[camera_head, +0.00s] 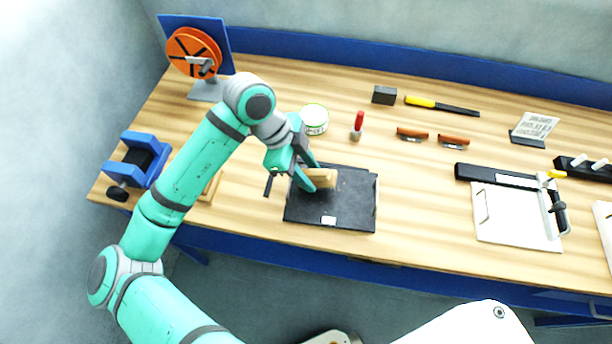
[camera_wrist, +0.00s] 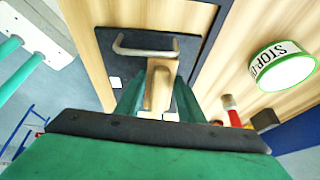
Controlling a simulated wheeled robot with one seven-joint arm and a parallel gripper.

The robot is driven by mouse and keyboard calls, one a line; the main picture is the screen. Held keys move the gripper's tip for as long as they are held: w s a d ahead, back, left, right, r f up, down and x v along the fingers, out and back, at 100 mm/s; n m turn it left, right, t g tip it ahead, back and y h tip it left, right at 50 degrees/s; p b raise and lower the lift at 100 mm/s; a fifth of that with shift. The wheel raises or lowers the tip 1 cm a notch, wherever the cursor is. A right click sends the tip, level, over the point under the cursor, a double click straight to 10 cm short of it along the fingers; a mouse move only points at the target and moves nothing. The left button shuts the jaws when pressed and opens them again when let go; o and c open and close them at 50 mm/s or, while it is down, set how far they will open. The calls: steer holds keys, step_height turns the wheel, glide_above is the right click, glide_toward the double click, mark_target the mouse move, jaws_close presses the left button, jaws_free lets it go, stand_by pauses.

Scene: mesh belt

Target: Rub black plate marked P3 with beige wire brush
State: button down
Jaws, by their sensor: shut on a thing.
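The black plate (camera_head: 352,205) lies flat on the wooden bench in front of my arm, with a small white label near its front edge, too small to read. My gripper (camera_head: 312,180) is over the plate's upper left part, shut on the beige wire brush (camera_head: 322,178). In the wrist view the beige brush (camera_wrist: 158,88) sits between the fingers (camera_wrist: 157,98), with the black plate (camera_wrist: 187,52) just behind it. The brush's bristles are hidden, so I cannot tell whether it touches the plate.
A blue vise (camera_head: 138,160) is at the left; a white clipboard-like board (camera_head: 515,215) is at the right. The bench between plate and board is clear.

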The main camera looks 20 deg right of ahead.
mark_target(324, 171)
steer(key=shift+s+d+r, duration=0.45)
steer(key=shift+d+r, duration=0.05)
steer(key=shift+d, duration=0.25)
steer(key=shift+s+d+r, duration=0.45)
steer(key=shift+d, duration=0.25)
steer(key=shift+s+d+r, duration=0.3)
steer(key=shift+s+d, duration=0.15)
steer(key=shift+d, duration=0.25)
steer(key=shift+s+d+r, duration=0.3)
steer(key=shift+s+d, duration=0.1)
steer(key=shift+d, duration=0.3)
steer(key=shift+r, duration=0.1)
steer(key=shift+v, duration=2.9)
steer(key=shift+r, duration=0.1)
steer(key=shift+v, duration=1.4)
steer(key=shift+w, duration=0.1)
steer(key=shift+w, duration=0.1)
